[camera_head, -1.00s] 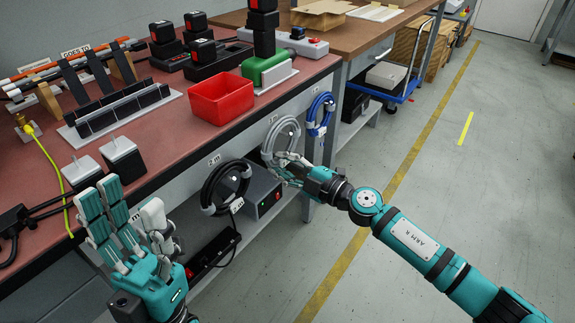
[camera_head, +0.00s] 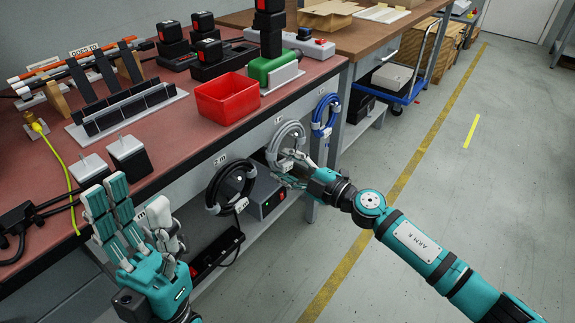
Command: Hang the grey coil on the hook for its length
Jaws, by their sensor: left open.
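The grey coil (camera_head: 272,149) is a ring of cable upright against the bench's front panel, between a black coil and a blue coil. My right gripper (camera_head: 291,160) is at its lower right, with fingers overlapping the ring. Whether they are closed on it is not clear. The hook behind the grey coil cannot be made out, so I cannot tell whether the coil rests on it. A small label (camera_head: 279,120) sits just above the coil. My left gripper (camera_head: 128,212) is open and empty, fingers up, in front of the bench at the lower left.
The black coil (camera_head: 212,190) hangs to the left below a length label, and the blue coil (camera_head: 317,119) hangs to the right. A red bin (camera_head: 228,102) stands near the bench edge above. A grey box (camera_head: 268,194) is under the bench. The floor at right is clear.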

